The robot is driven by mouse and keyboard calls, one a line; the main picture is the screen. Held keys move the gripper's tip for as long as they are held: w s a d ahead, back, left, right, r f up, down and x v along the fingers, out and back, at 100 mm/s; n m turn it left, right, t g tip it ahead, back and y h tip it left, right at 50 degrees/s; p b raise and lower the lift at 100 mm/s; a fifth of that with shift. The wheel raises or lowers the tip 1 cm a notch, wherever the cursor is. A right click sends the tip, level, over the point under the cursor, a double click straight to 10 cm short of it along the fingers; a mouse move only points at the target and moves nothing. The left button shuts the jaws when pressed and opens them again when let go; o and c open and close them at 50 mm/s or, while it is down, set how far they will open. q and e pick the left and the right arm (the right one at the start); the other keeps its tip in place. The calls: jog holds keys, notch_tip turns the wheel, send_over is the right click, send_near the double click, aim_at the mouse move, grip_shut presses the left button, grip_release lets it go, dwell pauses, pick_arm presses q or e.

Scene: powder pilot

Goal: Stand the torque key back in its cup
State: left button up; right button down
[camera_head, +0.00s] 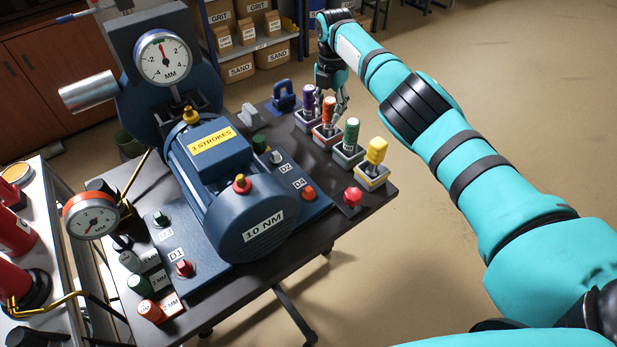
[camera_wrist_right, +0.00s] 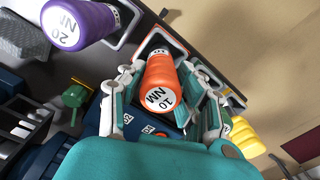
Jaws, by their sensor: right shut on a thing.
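The orange torque key (camera_head: 328,110), marked 10 NM, is upright at the red-rimmed cup (camera_head: 325,138), with its lower end down at the cup. My right gripper (camera_head: 341,97) is shut on its handle from above. In the right wrist view the orange key (camera_wrist_right: 161,82) sits between the two fingers (camera_wrist_right: 166,100), and the cup (camera_wrist_right: 152,42) shows just beyond it. Whether the key's tip rests on the cup's floor is hidden. My left gripper is not in view.
A purple key (camera_head: 308,97), a green key (camera_head: 351,131) and a yellow key (camera_head: 377,149) stand in neighbouring cups close by. A blue motor (camera_head: 225,170) marked 10 NM fills the table's middle. A red knob (camera_head: 352,196) is near the right edge. Open floor lies right.

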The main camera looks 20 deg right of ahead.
jog(key=shift+f+b, duration=0.35)
jog(key=shift+f, duration=0.1)
jog(key=c, duration=0.8)
grip_release()
jog(key=shift+r, duration=0.1)
